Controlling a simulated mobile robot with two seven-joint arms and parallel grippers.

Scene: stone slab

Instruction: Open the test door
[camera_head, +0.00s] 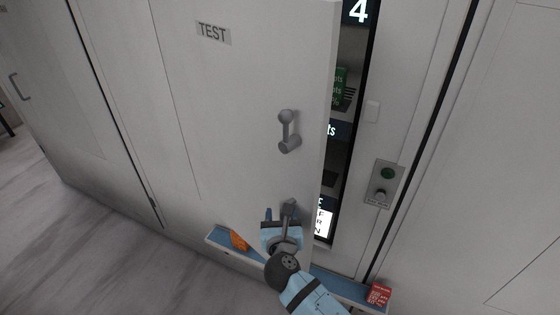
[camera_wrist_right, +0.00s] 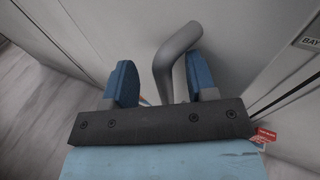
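The grey door with the TEST label (camera_head: 213,32) stands ajar in the head view, with a dark gap along its right edge. An upper lever handle (camera_head: 288,131) is on the door, and a lower grey handle (camera_head: 289,209) sits below it. My right gripper (camera_head: 280,216) is at the lower handle. In the right wrist view, the bent handle bar (camera_wrist_right: 172,62) lies between the two blue fingers of my right gripper (camera_wrist_right: 161,80), close to the right finger, with a clear gap to the left finger. My left gripper is not in view.
Shelves with lit signs and a green item (camera_head: 341,88) show through the gap. A panel with a green button (camera_head: 382,184) is on the frame at right. A low blue ledge (camera_head: 330,281) below carries an orange item (camera_head: 239,240) and a red box (camera_head: 379,295). The floor at left is clear.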

